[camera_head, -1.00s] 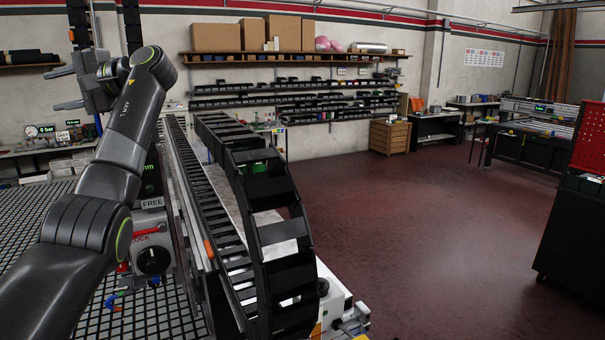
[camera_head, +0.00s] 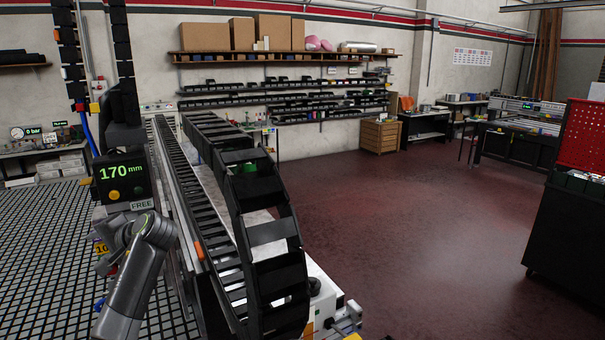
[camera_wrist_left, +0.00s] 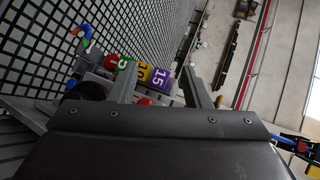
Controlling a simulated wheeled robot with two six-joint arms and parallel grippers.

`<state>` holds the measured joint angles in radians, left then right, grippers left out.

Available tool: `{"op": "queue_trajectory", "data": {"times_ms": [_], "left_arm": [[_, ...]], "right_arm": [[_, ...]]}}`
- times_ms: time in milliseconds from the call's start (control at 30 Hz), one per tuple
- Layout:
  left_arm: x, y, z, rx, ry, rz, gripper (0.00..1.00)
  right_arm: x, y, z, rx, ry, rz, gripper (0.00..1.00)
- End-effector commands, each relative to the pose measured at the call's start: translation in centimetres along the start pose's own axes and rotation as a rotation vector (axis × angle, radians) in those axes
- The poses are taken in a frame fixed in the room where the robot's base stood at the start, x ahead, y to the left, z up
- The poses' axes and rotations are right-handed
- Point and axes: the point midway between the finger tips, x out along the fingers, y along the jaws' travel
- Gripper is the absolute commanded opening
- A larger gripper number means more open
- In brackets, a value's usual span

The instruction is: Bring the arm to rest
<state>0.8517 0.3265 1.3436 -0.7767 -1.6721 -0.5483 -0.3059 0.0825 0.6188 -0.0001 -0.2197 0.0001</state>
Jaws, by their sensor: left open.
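My left arm (camera_head: 135,290) comes in at the lower left of the head view, its wrist low in front of the display unit. My left gripper (camera_head: 108,246) is partly hidden behind the wrist there. In the left wrist view its two grey fingers (camera_wrist_left: 160,82) stand apart, with no held object visible between them. Beyond the fingers are a purple block marked 15 (camera_wrist_left: 161,77), a yellow block marked 10 (camera_wrist_left: 143,72) and a green part (camera_wrist_left: 123,63). Whether the fingers touch any of these cannot be told. My right gripper is not in view.
The black grid table (camera_head: 40,250) fills the left. A display reading 170 mm (camera_head: 122,176) stands beside my wrist. A black cable chain (camera_head: 262,215) runs along the rail to its right. The red floor (camera_head: 400,220) beyond is clear; a dark cabinet (camera_head: 555,235) stands far right.

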Motion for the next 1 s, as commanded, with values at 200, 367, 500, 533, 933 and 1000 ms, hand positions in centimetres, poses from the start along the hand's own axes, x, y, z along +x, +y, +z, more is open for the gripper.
{"op": "queue_trajectory", "data": {"times_ms": [200,367,500,533,933,1000], "left_arm": [[1.6,11.6,5.5,-0.031,0.072,0.165,0.44],[1.3,18.7,10.6,-0.07,0.104,0.297,0.44],[0.1,24.0,15.6,-0.114,0.118,0.418,0.44],[-0.3,25.0,16.8,-0.125,0.119,0.444,0.44],[-7.7,33.0,31.4,-0.294,0.08,0.765,0.44],[-8.9,33.4,33.1,-0.32,0.07,0.802,0.44]], "right_arm": [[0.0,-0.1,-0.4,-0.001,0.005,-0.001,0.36],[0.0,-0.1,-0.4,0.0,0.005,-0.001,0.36],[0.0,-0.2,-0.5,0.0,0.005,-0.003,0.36],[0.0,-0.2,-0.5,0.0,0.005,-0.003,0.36],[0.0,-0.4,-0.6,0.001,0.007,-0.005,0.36],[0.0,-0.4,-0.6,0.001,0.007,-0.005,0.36]]}}
